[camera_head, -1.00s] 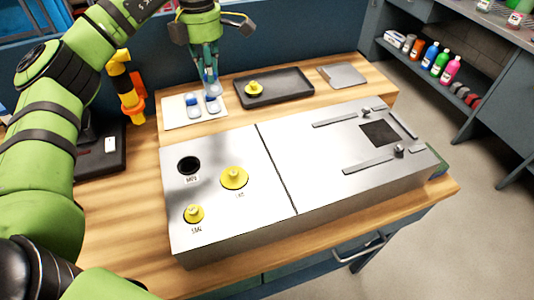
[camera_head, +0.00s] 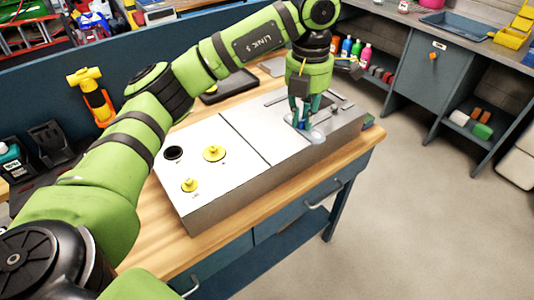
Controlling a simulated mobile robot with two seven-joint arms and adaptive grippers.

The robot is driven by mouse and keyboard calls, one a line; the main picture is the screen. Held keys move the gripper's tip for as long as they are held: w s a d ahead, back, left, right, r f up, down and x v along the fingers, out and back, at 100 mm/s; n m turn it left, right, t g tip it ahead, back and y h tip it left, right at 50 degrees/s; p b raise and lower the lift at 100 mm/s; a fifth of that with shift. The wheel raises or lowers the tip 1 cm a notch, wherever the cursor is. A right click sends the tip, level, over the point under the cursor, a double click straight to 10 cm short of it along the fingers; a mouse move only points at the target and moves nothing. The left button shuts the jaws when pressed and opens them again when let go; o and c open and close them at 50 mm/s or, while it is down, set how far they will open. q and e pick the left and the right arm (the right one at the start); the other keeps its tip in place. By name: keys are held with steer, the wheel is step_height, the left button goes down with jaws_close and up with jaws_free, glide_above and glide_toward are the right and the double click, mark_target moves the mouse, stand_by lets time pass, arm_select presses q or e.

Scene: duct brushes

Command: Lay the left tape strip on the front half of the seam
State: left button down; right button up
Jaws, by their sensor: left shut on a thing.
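The metal duct box (camera_head: 215,195) lies on the wooden bench. Its seam (camera_head: 244,139) is a thin dark line across the top, from back to front. My left gripper (camera_head: 304,122) is shut, pointing down over the box top right of the seam. It is shut on a small pale, bluish piece (camera_head: 316,135), which looks like the tape strip; the fingers partly hide it. I cannot tell whether it touches the box top. The card that held the strips is hidden behind my left arm. My right gripper is not in view.
Two yellow brushes (camera_head: 214,153) and a dark round hole (camera_head: 173,153) are on the box's left part. Raised rails (camera_head: 338,112) lie near the gripper on the right part. A dark tray (camera_head: 232,87) is behind, partly covered by my arm.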

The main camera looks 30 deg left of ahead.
arm_select(q)
steer(key=p, duration=0.3)
glide_above(255, 150)
steer(key=f, duration=0.6)
steer(key=shift+d, duration=0.35)
steer(key=shift+s+a+f, duration=0.1)
steer(key=shift+a+f, duration=0.2)
steer(key=shift+f+p, duration=0.2)
steer(key=shift+p, duration=0.1)
step_height(255, 150, down, 3)
steer(key=shift+f+p, duration=0.15)
steer(key=shift+p, duration=0.65)
steer(key=shift+a+f, duration=0.1)
steer(key=shift+f, duration=0.15)
steer(key=shift+f, duration=0.1)
